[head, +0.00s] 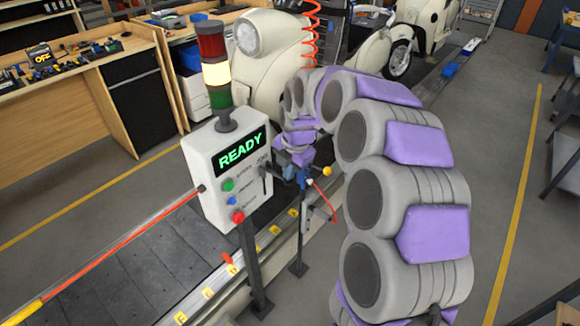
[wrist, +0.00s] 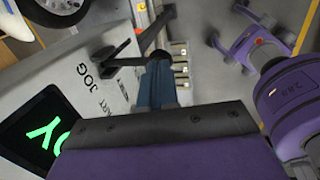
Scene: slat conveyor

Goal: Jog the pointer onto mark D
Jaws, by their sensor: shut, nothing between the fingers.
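The white control box (head: 222,180) has a green READY screen, several buttons and a dark jog lever (head: 264,180) on its right side. The lever (wrist: 108,58) and the lettering JOG also show in the wrist view. My gripper (head: 302,176) is right of the lever; its dark blue fingers (wrist: 160,82) are shut and empty. Their tips are close to the lever's end, and I cannot tell whether they touch. An orange-red pointer (head: 228,258) sits at the conveyor's edge below the box.
A stack light (head: 216,75) with its middle lamp lit stands on the box. A red cord (head: 120,243) runs along the slat conveyor (head: 130,285). A stand with a yellow knob (head: 327,171) is close to my gripper.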

